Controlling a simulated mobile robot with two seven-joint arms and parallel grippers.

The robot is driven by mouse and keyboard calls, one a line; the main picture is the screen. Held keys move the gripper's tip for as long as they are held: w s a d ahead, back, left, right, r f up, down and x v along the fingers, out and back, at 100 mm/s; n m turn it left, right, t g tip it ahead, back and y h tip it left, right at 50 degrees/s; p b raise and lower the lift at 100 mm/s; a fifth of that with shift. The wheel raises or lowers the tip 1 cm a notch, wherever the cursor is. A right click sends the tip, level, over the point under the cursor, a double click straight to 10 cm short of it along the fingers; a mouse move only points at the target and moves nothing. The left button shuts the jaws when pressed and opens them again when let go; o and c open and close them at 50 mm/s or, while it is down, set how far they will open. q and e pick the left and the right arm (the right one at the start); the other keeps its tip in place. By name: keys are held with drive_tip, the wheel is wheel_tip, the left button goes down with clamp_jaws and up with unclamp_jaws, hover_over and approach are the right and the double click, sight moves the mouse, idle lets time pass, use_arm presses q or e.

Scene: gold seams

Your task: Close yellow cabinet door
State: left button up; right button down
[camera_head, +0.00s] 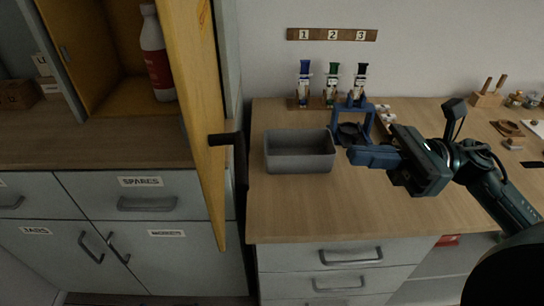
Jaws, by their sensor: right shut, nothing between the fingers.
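The yellow cabinet door (196,100) stands wide open at the left of the head view, seen nearly edge-on. Its dark handle (226,139) sticks out to the right. The yellow cabinet (117,60) behind it is open and holds a white and red bottle (156,55). My right gripper (366,156) is shut and empty, above the wooden worktop, to the right of the door and apart from it. My left gripper is not in view.
A grey bin (300,151) stands on the worktop (330,208) between the door and my right gripper. A blue stand (367,118) is close to my gripper. Drawers (350,256) lie below the worktop.

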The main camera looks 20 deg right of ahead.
use_arm(q)
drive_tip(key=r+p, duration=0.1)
drive_tip(key=p, duration=0.1)
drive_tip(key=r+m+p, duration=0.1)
drive_tip(key=p, duration=0.2)
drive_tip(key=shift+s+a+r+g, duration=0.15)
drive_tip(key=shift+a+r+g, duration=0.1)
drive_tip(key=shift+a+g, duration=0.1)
use_arm(e)
drive_tip(key=x, duration=1.4)
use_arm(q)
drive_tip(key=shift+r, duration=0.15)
